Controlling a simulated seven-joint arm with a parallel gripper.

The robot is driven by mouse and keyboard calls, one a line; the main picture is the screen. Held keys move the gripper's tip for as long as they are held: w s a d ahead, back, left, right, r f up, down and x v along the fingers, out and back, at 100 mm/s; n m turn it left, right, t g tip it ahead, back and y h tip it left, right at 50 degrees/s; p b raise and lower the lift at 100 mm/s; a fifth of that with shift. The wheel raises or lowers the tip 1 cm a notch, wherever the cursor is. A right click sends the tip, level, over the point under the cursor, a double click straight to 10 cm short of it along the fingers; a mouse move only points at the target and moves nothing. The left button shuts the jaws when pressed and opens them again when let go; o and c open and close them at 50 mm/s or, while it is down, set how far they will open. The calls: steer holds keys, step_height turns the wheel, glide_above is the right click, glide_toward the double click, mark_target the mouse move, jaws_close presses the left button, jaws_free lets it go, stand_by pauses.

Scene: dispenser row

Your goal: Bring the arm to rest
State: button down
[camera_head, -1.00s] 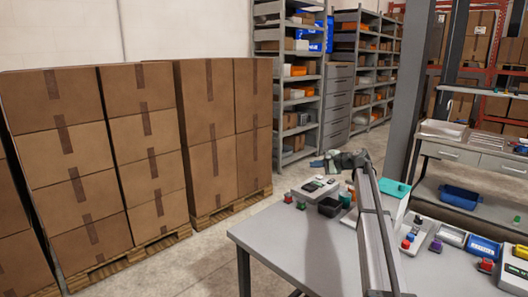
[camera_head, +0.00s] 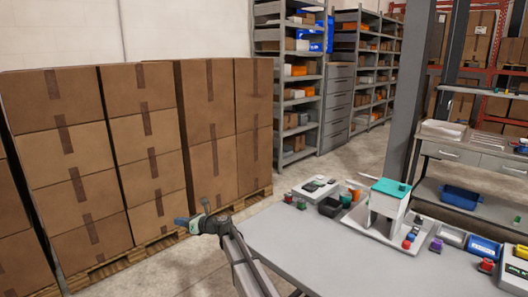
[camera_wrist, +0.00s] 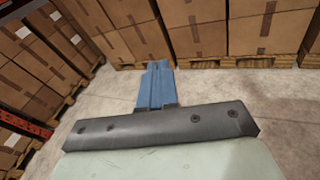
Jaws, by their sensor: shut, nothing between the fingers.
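My gripper (camera_head: 182,222) is at the end of my arm, out past the left edge of the table in the head view. Its blue fingers are together and empty. In the wrist view the blue fingers (camera_wrist: 155,85) are pressed side by side, with bare floor and stacked boxes beyond them. My arm reaches in from the bottom of the head view, over the table's left corner. Nothing is touching the gripper in either view.
The grey table (camera_head: 320,255) holds a white dispenser with a teal top (camera_head: 388,200), a dark bin (camera_head: 330,207) and several small coloured items. Stacked cardboard boxes (camera_head: 150,140) on pallets stand close behind the gripper. Grey shelving (camera_head: 290,90) is at the back.

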steer(key=s+a+f+m+g, duration=0.1)
steer(key=s+a+f+m, duration=0.4)
steer(key=s+a, duration=0.55)
steer(key=s+a+f+g, duration=0.2)
steer(key=s+a+f, duration=0.3)
steer(key=s+f, duration=0.6)
steer(key=s+d+f+n+g+h, duration=0.1)
steer(key=s+d+f+n+h, duration=0.3)
steer(key=d+f, duration=0.65)
steer(key=s+d+f+n+g+h, duration=0.1)
steer(key=s+d+f+n, duration=0.55)
steer(key=d, duration=0.75)
steer(key=s+d+f+n+g+h, duration=0.1)
steer(key=s+d+f+n+h, duration=0.3)
steer(key=d+f, duration=0.65)
steer(key=s+d+f+n+g+h, duration=0.1)
steer(key=s+d+n+g+h, duration=0.2)
steer(key=s+d+n, duration=0.4)
steer(key=s+d+f+n+g+h, duration=0.1)
steer(key=s+d+n+g+h, duration=0.2)
steer(key=s+d, duration=2)
steer(key=d+n, duration=0.1)
steer(key=n, duration=0.3)
steer(key=shift+f+n, duration=0.35)
